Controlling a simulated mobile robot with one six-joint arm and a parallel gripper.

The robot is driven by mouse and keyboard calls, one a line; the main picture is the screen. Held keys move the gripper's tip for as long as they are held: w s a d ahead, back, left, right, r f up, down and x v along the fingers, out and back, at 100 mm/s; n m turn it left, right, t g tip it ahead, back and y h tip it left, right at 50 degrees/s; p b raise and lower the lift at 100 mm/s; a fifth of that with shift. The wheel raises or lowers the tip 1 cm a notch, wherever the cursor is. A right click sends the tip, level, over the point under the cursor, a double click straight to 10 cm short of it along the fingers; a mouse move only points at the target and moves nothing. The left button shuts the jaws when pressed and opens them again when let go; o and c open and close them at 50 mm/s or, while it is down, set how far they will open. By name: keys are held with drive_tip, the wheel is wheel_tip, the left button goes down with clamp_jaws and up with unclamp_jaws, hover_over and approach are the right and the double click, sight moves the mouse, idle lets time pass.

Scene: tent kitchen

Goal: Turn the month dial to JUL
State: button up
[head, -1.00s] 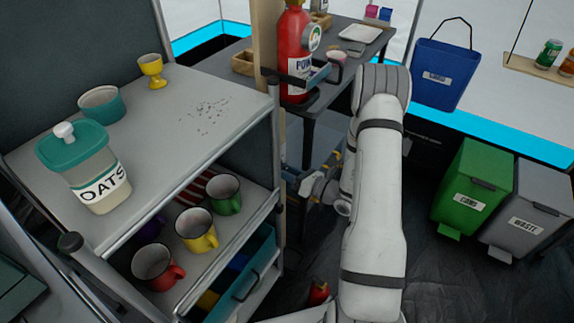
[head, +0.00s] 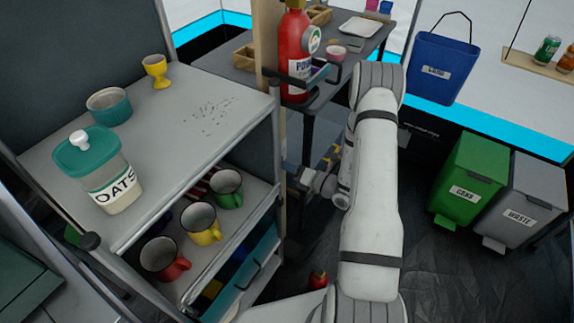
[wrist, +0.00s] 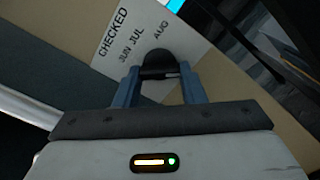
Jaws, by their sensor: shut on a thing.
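The black month dial (wrist: 158,62) sits on a white card (wrist: 135,35) marked CHECKED, with JUN, JUL and AUG printed around it, in the wrist view. JUN and JUL lie to the dial's upper left, AUG just above it. My gripper (wrist: 158,80) is shut on the dial, one blue finger on each side. I cannot tell which month the dial points at. In the head view my gripper (head: 296,176) is low beside the wooden post, and the dial is hidden.
A shelf cart (head: 165,135) with an oats jar (head: 98,168) and several mugs stands close at left. A red extinguisher (head: 295,52) hangs above my gripper. A dark table (head: 345,62) stands behind. Green (head: 468,180) and grey (head: 525,205) bins stand at right.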

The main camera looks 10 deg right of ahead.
drive_tip(key=o, duration=1)
drive_tip(key=v, duration=0.7)
drive_tip(key=shift+s+d+p, duration=0.25)
drive_tip(key=shift+p, duration=0.15)
